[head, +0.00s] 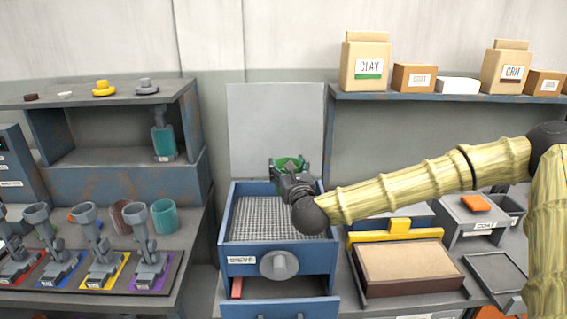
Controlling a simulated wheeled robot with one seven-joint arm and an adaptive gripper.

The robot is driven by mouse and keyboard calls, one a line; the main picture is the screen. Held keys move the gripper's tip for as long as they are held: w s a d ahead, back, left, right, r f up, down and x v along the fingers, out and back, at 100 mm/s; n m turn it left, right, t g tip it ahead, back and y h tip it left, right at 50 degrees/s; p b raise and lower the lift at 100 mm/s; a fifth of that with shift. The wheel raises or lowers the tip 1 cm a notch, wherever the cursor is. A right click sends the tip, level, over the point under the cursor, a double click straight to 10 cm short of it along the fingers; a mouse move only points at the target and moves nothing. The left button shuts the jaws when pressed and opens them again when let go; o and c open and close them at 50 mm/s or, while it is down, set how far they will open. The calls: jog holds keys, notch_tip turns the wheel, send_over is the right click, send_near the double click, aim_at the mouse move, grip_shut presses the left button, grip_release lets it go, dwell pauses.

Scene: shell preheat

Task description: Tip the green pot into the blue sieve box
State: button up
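The green pot (289,162) is small in the head view, above the back edge of the blue sieve box. My gripper (288,167) has its dark fingers on both sides of the pot and appears shut on it. The gripper body and wrist hide the pot's lower part, and I cannot tell whether it is tilted. The blue sieve box (317,258) has a grey mesh (262,218) on top, a round grey knob on its front and a raised pale panel behind. My wrist covers the right part of the mesh. I see no contents on the visible mesh.
At left stand several grey hand tools on coloured bases (101,270), with a teal cup (164,217) and a brown cup. A tray of tan material (400,266) lies right of the sieve box. A shelf (450,96) with boxes hangs above my arm.

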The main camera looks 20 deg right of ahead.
jog(key=n+t+p, duration=0.1)
jog(key=n, duration=0.2)
jog(key=shift+s+d, duration=0.1)
jog(key=n, duration=0.1)
jog(key=n+t+p, duration=0.1)
jog(key=shift+f+n, duration=0.25)
jog(key=shift+n, duration=0.05)
jog(key=n+y, duration=0.1)
jog(key=n+t+p, duration=0.1)
jog(key=n, duration=0.1)
jog(key=n+y+p, duration=0.1)
jog(key=n, duration=0.1)
jog(key=shift+a+f+y, duration=0.25)
jog(key=shift+a+y, duration=0.05)
jog(key=shift+s+f+n+t+b, duration=0.1)
jog(key=shift+f+n+t+b, duration=0.25)
jog(key=shift+n, duration=0.25)
jog(key=n+b, duration=0.1)
jog(key=n+y, duration=0.1)
jog(key=shift+s+a+f+n+b, duration=0.1)
jog(key=shift+a+f+n+b, duration=0.15)
jog(key=shift+n+b, duration=0.15)
jog(key=shift+a+n+y+b, duration=0.2)
jog(key=shift+n+y+b, duration=0.2)
jog(key=shift+n+y, duration=0.55)
jog(key=shift+s, duration=0.1)
